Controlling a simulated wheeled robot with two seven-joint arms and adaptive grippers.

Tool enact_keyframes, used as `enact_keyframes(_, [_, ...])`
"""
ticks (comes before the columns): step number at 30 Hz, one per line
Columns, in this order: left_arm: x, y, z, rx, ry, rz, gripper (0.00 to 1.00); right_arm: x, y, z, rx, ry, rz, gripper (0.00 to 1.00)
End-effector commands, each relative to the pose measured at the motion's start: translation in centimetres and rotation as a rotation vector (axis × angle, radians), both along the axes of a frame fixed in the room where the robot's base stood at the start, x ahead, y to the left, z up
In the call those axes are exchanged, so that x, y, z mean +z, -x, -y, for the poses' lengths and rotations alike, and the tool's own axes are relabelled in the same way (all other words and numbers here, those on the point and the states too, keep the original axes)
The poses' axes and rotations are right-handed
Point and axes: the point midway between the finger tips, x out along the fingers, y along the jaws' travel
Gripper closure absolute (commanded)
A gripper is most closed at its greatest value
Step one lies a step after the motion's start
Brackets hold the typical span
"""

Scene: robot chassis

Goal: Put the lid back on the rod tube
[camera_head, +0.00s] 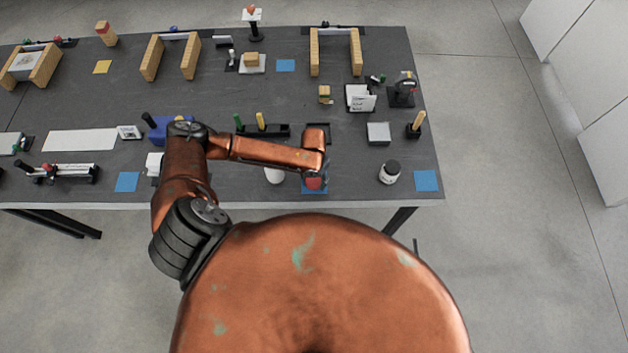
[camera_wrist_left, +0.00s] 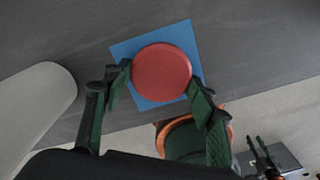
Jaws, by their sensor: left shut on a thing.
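The red round lid (camera_head: 314,183) is at the table's front edge, over a blue square. In the left wrist view the red lid (camera_wrist_left: 161,72) sits between the two fingers of my left gripper (camera_wrist_left: 160,85), which is shut on its sides. Whether the lid touches the blue square (camera_wrist_left: 125,50) or is held just above it, I cannot tell. A white cylinder (camera_head: 275,174), likely the rod tube, stands left of the lid. It also shows as a pale rounded body (camera_wrist_left: 35,110) at the left of the wrist view.
A black rack (camera_head: 275,131) with green and yellow rods lies behind my left forearm. A white bottle with a black cap (camera_head: 389,173) stands to the right, beside another blue square (camera_head: 426,181). The tabletop between the lid and the bottle is clear.

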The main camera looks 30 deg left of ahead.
Motion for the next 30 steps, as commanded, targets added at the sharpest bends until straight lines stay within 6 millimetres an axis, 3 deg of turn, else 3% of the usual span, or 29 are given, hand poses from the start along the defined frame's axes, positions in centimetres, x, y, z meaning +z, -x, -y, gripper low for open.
enact_keyframes(4, [0.0, 0.0, 0.0, 0.000, 0.000, 0.000, 0.61, 0.0, 0.0, 0.1, 0.000, 0.001, 0.000, 0.65])
enact_keyframes(13, [0.3, -0.1, 0.0, 0.000, 0.000, 0.001, 0.61, 0.0, 0.0, 0.3, 0.002, 0.003, -0.001, 0.65])
enact_keyframes(20, [3.1, -0.2, 0.0, -0.001, 0.000, 0.004, 0.61, -0.4, 0.1, 0.4, 0.002, 0.004, -0.002, 0.65])
enact_keyframes(28, [9.4, 5.2, 0.1, -0.003, 0.000, 0.002, 0.61, -0.2, 0.1, 0.4, 0.002, 0.004, -0.002, 0.65])
enact_keyframes(30, [9.9, 7.2, 0.1, -0.002, 0.000, -0.002, 0.61, -0.4, 0.2, 0.4, 0.002, 0.005, -0.002, 0.65])
